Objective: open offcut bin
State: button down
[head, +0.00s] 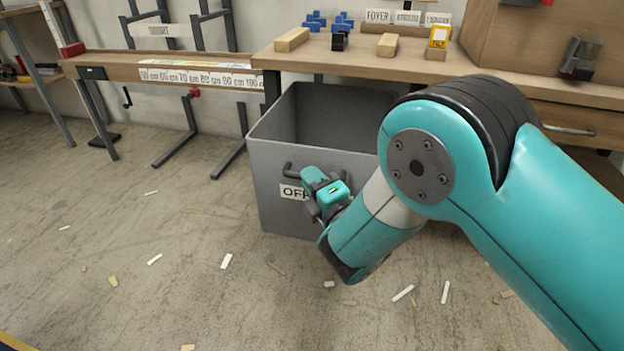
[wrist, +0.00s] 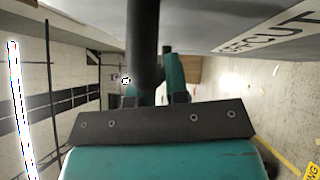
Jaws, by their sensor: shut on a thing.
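The offcut bin (head: 272,215) is a grey open-topped box at the front of the workbench, with its dark inside showing. Its front has a dark bar handle (head: 289,169) and a white label (head: 293,192), partly hidden by my gripper. My gripper (head: 313,178) is shut on the handle. In the wrist view the handle (wrist: 143,40) runs as a dark bar between the teal fingers of my gripper (wrist: 152,82). The bin's front (wrist: 225,28) with the letters "CUT" shows at the upper right there.
The workbench (head: 350,63) stands behind the bin, with wood blocks, blue pieces and a yellow-labelled item (head: 439,37) on top. A measuring bench (head: 165,68) is at the left. The floor in front is open, with scattered small offcuts (head: 226,261).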

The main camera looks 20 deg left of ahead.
jog(key=shift+s, duration=0.25)
jog(key=c, duration=1.1)
grip_release()
jog(key=shift+f, duration=0.1)
jog(key=b+v, duration=1.7)
jog(key=b, duration=0.6)
jog(key=shift+s+d+b, duration=0.1)
jog(key=shift+s+b, duration=0.1)
jog(key=shift+b, duration=0.1)
